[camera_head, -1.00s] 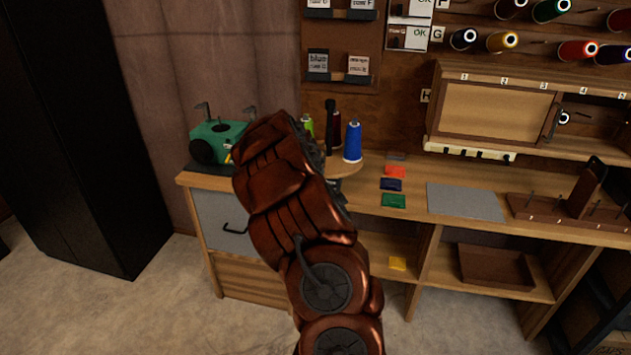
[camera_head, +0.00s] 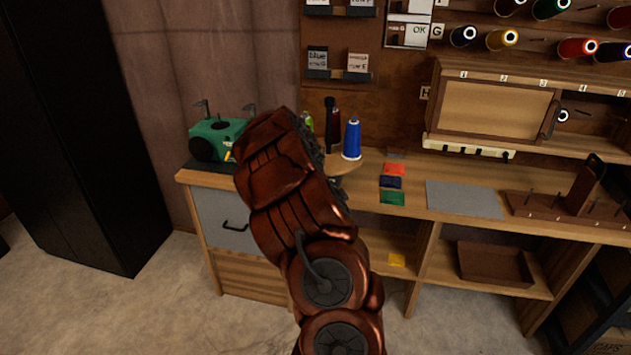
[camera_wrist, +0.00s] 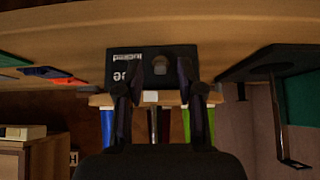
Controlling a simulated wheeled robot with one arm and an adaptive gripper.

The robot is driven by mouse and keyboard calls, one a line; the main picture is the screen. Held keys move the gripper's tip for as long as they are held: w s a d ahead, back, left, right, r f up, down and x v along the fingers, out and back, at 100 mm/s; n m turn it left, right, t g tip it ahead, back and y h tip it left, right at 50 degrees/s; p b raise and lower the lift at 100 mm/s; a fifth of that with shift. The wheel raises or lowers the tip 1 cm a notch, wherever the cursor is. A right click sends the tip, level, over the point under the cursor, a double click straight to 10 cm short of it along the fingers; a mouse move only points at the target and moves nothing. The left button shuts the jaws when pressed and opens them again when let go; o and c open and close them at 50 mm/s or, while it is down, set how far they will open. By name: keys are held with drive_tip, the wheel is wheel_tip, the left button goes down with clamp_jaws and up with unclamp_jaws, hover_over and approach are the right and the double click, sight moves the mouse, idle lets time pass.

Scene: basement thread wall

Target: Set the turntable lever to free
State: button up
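The turntable (camera_head: 349,167) is a round wooden disc at the left of the bench, carrying blue (camera_head: 352,139), dark red (camera_head: 333,128) and green spools; my arm hides part of it. In the wrist view, which is upside down, a black plate (camera_wrist: 118,74) bears white lettering that reads "locked" and part of another word. A grey rounded knob (camera_wrist: 160,67), seemingly the lever, stands on this plate. My gripper (camera_wrist: 156,68) is open, with one finger on each side of the knob and gaps showing. In the head view my arm hides the gripper and lever.
A green machine (camera_head: 217,138) stands left of my arm. Red, blue and green cards (camera_head: 392,198) and a grey mat (camera_head: 464,199) lie to the right on the bench. A spool rack (camera_head: 560,205) stands further right. A black cabinet (camera_head: 85,130) is at far left.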

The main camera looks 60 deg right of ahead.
drive_tip(key=v, duration=1.2)
idle(0.6)
